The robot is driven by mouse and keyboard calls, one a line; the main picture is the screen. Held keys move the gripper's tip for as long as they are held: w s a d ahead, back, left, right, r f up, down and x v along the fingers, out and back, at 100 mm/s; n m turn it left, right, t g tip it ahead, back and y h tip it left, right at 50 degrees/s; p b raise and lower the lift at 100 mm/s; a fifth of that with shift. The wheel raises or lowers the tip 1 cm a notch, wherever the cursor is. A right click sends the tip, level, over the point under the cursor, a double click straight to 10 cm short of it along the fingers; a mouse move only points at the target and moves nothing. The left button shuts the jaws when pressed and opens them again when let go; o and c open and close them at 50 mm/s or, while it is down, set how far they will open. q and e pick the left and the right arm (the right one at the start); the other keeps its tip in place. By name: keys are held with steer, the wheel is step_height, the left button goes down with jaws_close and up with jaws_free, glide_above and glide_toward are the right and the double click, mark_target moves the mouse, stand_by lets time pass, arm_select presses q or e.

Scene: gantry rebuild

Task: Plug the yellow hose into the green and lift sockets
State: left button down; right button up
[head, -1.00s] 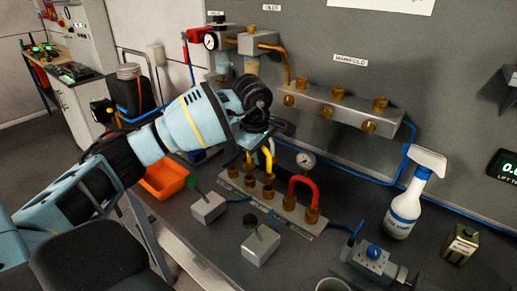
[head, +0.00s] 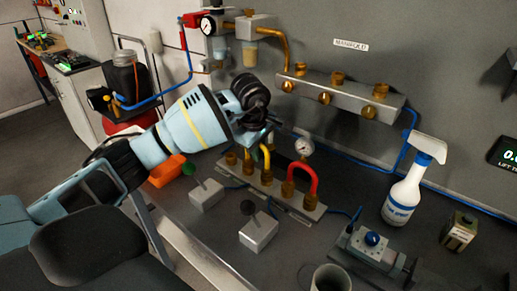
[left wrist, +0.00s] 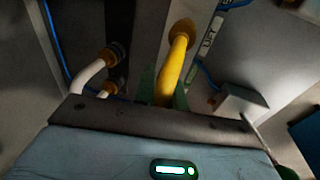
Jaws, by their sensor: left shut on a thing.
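The yellow hose (head: 265,156) is a short bent hose at the socket block (head: 259,186) on the bench. My left gripper (head: 262,137) is just above the block and is shut on the hose. In the left wrist view the yellow hose (left wrist: 172,70) runs up from between green finger pads (left wrist: 178,101) to a brass fitting (left wrist: 183,31). I cannot tell whether that end is seated. The hose's other end is hidden by the gripper. A brass socket (head: 231,158) stands at the block's left end. My right gripper is out of view.
A red hose (head: 304,166) loops between two sockets beside the yellow one. A gauge (head: 304,147) stands close behind. Two lever boxes (head: 207,194) (head: 259,232) sit in front. A spray bottle (head: 404,192) and a valve (head: 371,253) stand to the right.

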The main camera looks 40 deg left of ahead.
arm_select(q)
steer(key=c, duration=1.4)
jaws_free()
steer(key=shift+o, duration=0.2)
steer(key=v, duration=0.8)
steer(key=shift+f, duration=0.1)
